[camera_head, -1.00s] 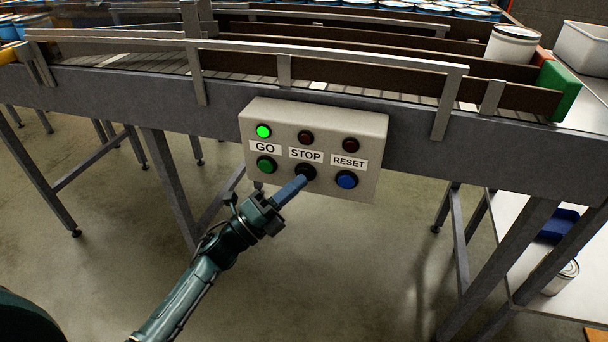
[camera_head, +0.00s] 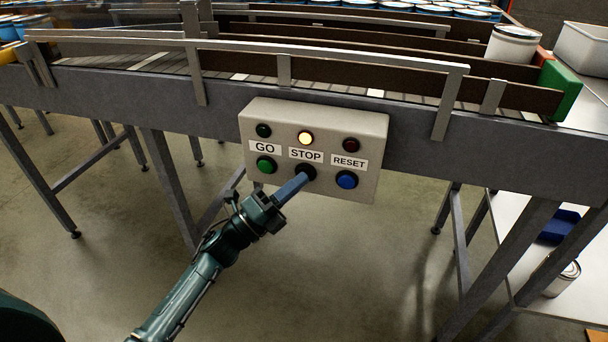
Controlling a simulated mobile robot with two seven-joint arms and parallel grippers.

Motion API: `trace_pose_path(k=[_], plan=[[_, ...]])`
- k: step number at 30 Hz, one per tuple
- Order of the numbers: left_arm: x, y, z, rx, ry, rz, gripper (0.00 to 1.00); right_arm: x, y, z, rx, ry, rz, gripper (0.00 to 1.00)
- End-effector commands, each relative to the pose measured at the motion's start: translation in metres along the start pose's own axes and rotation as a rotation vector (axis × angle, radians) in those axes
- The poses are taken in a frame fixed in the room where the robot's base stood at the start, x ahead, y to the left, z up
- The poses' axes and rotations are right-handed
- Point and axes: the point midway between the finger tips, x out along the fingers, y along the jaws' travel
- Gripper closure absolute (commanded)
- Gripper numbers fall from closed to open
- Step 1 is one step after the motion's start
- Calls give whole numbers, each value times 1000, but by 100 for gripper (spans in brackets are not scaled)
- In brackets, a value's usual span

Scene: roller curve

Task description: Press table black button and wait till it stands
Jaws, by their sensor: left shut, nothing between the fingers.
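The black button (camera_head: 307,171) sits under the STOP label on the grey control box (camera_head: 372,188), between a green button (camera_head: 266,165) and a blue button (camera_head: 347,180). My left gripper (camera_head: 303,178) is shut and empty, with its blue fingertips at the lower edge of the black button. They seem to touch it and hide part of it. The lamp above STOP (camera_head: 306,138) glows yellow-white. The lamps above GO (camera_head: 263,130) and RESET (camera_head: 351,145) are dark. My right gripper is not in view.
The roller conveyor (camera_head: 170,62) with its rails runs behind and above the box. A white can (camera_head: 512,44) stands at its right end near a green block (camera_head: 558,92). A lower shelf (camera_head: 515,235) at right holds another can (camera_head: 563,279). Floor below the box is open.

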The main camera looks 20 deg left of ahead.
Motion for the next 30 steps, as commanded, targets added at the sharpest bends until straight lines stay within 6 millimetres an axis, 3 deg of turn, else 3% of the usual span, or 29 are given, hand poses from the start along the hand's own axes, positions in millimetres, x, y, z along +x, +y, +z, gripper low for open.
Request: trace_pose_path(k=[22,30], plan=[[-14,-10,-10,0,0,0,100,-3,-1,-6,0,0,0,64],[-31,-24,-22,-2,-1,1,100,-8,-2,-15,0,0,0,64]])
